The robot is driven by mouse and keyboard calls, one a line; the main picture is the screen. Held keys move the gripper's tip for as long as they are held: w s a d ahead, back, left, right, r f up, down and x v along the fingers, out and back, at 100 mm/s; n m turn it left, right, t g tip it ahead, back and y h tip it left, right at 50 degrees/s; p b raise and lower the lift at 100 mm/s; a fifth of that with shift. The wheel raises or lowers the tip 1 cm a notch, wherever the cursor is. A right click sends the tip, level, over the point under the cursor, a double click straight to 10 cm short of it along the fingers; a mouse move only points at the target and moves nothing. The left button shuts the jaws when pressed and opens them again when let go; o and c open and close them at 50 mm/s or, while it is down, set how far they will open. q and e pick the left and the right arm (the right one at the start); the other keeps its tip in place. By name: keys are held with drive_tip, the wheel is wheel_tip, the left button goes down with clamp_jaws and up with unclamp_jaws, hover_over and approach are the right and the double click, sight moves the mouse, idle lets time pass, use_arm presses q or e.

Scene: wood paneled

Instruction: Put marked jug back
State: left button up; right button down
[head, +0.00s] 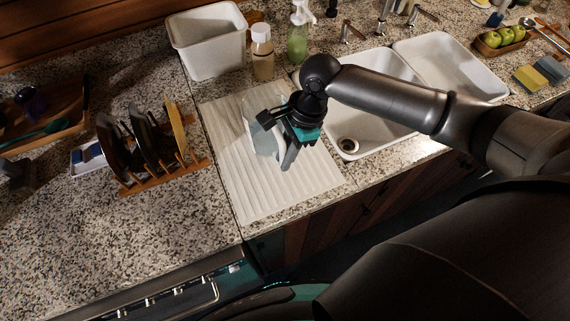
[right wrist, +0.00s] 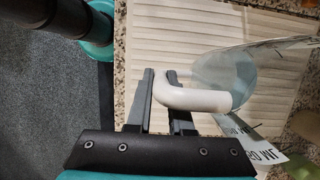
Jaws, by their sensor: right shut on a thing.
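The marked jug (head: 252,128) is a clear, see-through vessel over the white ribbed drainboard (head: 240,198). The right wrist view shows its clear body (right wrist: 222,72), a thick white handle (right wrist: 195,99) and a white label with dark lettering (right wrist: 262,150). My right gripper (head: 288,160) is shut on the handle, and its two fingers (right wrist: 160,78) show on either side of the handle's end. The arm and gripper hide part of the jug in the head view. I cannot tell whether its base touches the drainboard. My left gripper is not in view.
A wooden rack (head: 160,178) with several plates stands left of the drainboard. A white tub (head: 208,45), a capped bottle (head: 262,55) and a green soap bottle (head: 298,42) stand behind it. The sink (head: 352,118) lies right. The front left counter (head: 150,235) is clear.

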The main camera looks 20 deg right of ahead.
wheel_tip(320, 180, down, 4)
drive_tip(key=shift+f+b, duration=0.1)
drive_tip(key=shift+b, duration=0.25)
drive_tip(key=shift+w, duration=0.1)
drive_tip(key=c, duration=0.8)
unclamp_jaws()
drive_tip(key=p+v, duration=0.1)
drive_tip(key=v, duration=1.1)
